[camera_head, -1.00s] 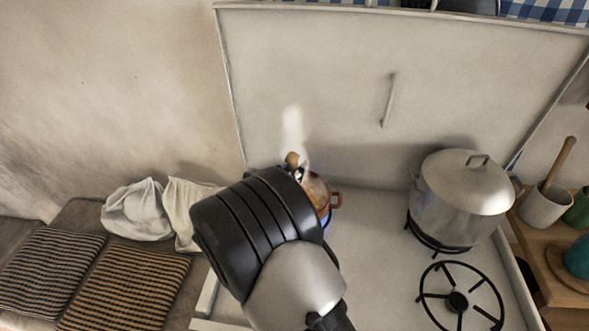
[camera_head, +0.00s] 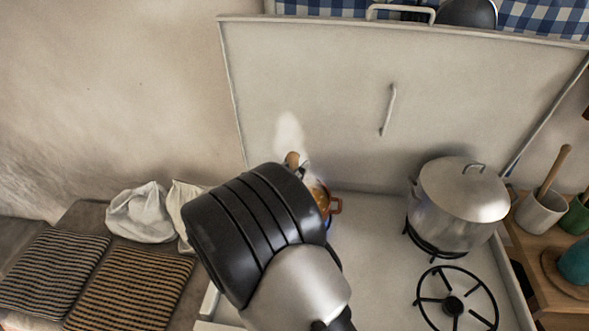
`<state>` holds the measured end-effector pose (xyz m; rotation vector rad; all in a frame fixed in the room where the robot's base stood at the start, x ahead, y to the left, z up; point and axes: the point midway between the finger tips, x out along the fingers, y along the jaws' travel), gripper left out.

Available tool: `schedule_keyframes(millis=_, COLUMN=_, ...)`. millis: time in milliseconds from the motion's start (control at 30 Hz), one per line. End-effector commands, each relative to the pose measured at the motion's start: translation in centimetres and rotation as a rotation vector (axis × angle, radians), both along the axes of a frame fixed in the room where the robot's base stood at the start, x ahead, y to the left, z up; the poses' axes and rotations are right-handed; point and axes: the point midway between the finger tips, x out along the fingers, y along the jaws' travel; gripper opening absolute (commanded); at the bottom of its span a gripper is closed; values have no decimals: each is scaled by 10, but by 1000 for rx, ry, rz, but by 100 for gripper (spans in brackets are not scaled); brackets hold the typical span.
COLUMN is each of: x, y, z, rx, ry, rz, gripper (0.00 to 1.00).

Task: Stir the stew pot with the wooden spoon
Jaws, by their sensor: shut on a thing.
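The stew pot (camera_head: 334,206) is a small orange-brown pot with a side handle on the back left burner. A blue flame shows under it and pale steam rises above it. My arm hides most of it. The top of a wooden spoon handle (camera_head: 292,158) sticks up just beyond my wrist, at the pot's left side. My gripper is hidden behind my own dark wrist, so its fingers and the spoon's lower end do not show.
A large lidded metal pot (camera_head: 458,205) stands on the back right burner. An empty burner (camera_head: 453,305) is in front of it. A white cup with a wooden utensil (camera_head: 541,212) stands on the right counter. White cloth bags (camera_head: 140,212) and striped mats (camera_head: 125,290) lie at left. The raised stove lid (camera_head: 320,90) stands behind.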

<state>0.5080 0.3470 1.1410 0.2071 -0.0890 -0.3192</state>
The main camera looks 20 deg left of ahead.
Motion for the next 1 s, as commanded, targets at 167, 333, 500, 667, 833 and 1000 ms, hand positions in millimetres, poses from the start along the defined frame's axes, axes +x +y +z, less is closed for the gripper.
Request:
schedule_keyframes(millis=167, x=0, y=0, z=0, rx=0, ry=0, rz=0, gripper=0)
schedule_keyframes(millis=333, x=0, y=0, z=0, rx=0, ry=0, rz=0, gripper=0)
schedule_keyframes(millis=500, x=0, y=0, z=6, rx=1, ry=0, rz=0, gripper=0)
schedule_keyframes(millis=667, x=0, y=0, z=22, rx=2, ry=-1, rz=0, gripper=0)
schedule_keyframes(millis=833, x=0, y=0, z=39, rx=0, ry=0, rz=0, gripper=0)
schedule_keyframes(millis=1000, x=0, y=0, z=51, rx=1, ry=0, rz=0, gripper=0)
